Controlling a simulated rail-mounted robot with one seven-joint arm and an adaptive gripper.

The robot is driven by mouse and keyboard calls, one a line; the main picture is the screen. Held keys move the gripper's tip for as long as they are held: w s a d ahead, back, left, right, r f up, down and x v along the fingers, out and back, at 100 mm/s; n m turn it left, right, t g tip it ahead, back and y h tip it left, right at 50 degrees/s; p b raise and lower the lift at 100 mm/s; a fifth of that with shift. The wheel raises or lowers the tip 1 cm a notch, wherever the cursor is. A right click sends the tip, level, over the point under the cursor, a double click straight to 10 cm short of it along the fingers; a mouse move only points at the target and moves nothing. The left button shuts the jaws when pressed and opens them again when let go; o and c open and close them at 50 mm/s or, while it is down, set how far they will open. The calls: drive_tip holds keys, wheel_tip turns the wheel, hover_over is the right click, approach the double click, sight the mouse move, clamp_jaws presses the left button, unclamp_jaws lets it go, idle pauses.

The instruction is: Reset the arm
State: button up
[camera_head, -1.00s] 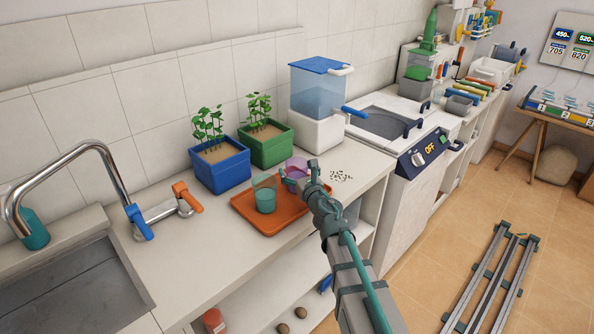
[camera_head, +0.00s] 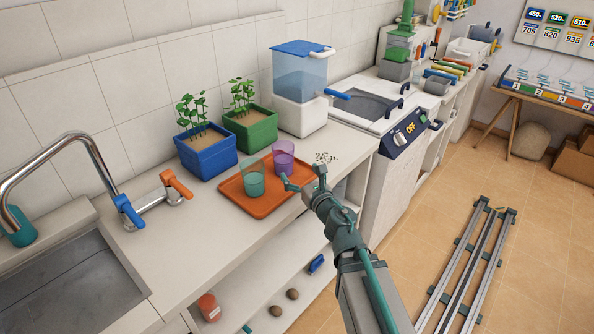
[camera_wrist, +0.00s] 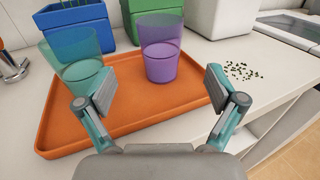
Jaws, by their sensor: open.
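My gripper (camera_head: 304,181) is open and empty at the front right edge of the orange tray (camera_head: 259,207). In the wrist view its two fingers (camera_wrist: 165,100) are spread apart over the front part of the tray. A teal translucent cup (camera_head: 254,178) and a purple translucent cup (camera_head: 283,158) stand upright on the tray. In the wrist view the purple cup (camera_wrist: 160,55) stands beyond the gap between the fingers, apart from them. The teal cup (camera_wrist: 80,68) is partly behind the left finger.
A blue planter (camera_head: 208,157) and a green planter (camera_head: 252,130) stand behind the tray. A water dispenser (camera_head: 300,95) is further right. Small dark bits (camera_head: 325,157) lie on the counter right of the tray. The sink and faucet (camera_head: 70,150) are at left.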

idle(0.4)
